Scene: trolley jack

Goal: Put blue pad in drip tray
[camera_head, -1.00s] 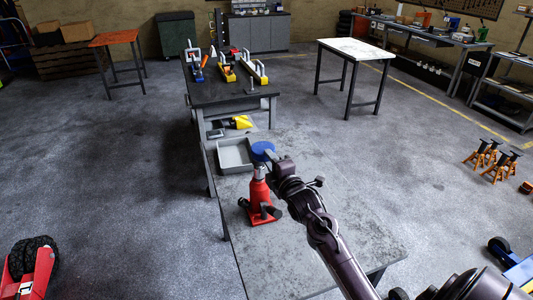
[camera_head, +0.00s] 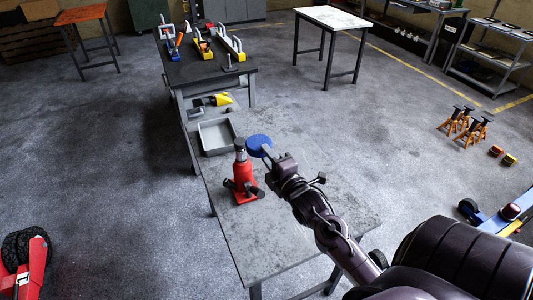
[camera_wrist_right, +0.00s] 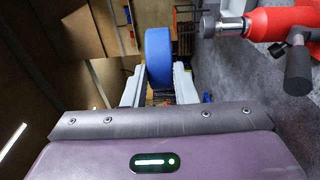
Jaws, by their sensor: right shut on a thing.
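The blue pad (camera_head: 258,145) is a round disc held in my right gripper (camera_head: 270,156), above the grey table and just right of the red jack's top. In the right wrist view the pad (camera_wrist_right: 158,57) stands between the two fingers of the right gripper (camera_wrist_right: 157,86). The drip tray (camera_head: 202,141) is a shallow grey rectangular tray at the table's far left corner, beyond the jack; its visible inside looks empty. The pad is to the right of the tray and apart from it. My left gripper is not in view.
A red bottle jack (camera_head: 243,183) stands upright on the grey table (camera_head: 300,228), close to the pad; it also shows in the wrist view (camera_wrist_right: 285,22). A dark bench (camera_head: 206,70) with several yellow, blue and red tools stands behind. The table's right part is bare.

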